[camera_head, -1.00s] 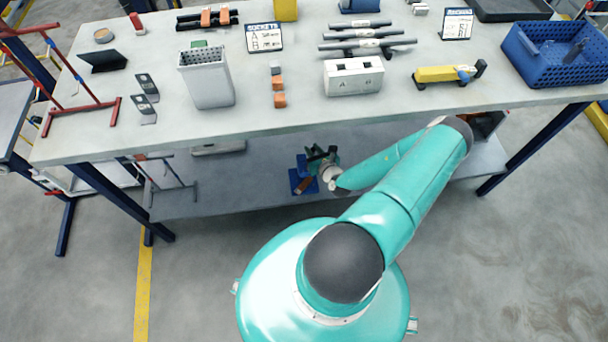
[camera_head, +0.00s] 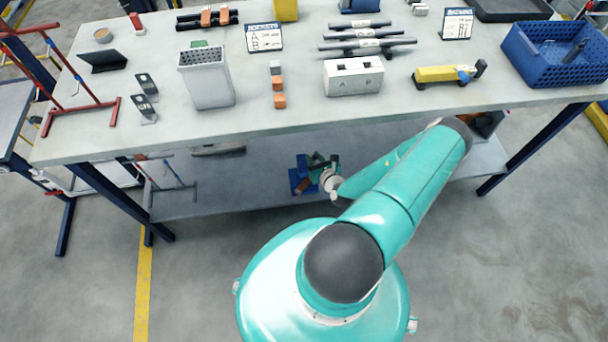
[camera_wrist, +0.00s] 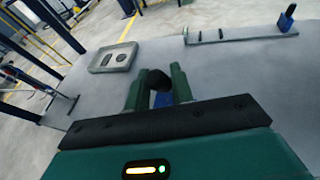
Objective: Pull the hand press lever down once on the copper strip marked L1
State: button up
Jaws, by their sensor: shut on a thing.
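The blue hand press (camera_head: 296,182) stands on the lower shelf under the table, partly hidden by my gripper and arm. A small brown, copper-coloured piece (camera_head: 303,187) shows at its front; I cannot tell whether it is the strip, and no L1 mark is legible. My gripper (camera_head: 320,163) is at the press. In the wrist view my gripper (camera_wrist: 158,74) has its green fingers on either side of a dark rounded knob (camera_wrist: 155,82), seemingly the lever's end, and is shut on it. A blue part (camera_wrist: 165,99) shows behind. The rest of the lever is hidden.
The tabletop (camera_head: 245,122) overhangs the lower shelf (camera_head: 250,180). In the wrist view a grey plate with openings (camera_wrist: 112,57) and a flat rail piece with a blue-handled post (camera_wrist: 240,34) lie on the shelf. Free shelf surface lies between them.

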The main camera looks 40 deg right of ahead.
jog(key=shift+a, duration=0.15)
jog(key=shift+s+a+f, duration=0.4)
jog(key=shift+s, duration=0.15)
jog(key=shift+s+a+f, duration=0.35)
jog(key=shift+s+f, duration=0.05)
jog(key=shift+s, duration=0.15)
jog(key=shift+a, duration=0.1)
jog(key=shift+s+a+f, duration=0.35)
jog(key=shift+s+f, duration=0.15)
jog(key=shift+f, duration=0.05)
jog(key=shift+s+a+f, duration=0.3)
jog(key=shift+s+f, duration=0.15)
jog(key=shift+f, duration=0.05)
jog(key=shift+w+d+r, duration=0.4)
jog(key=shift+w+r, duration=0.3)
jog(key=shift+r, duration=0.05)
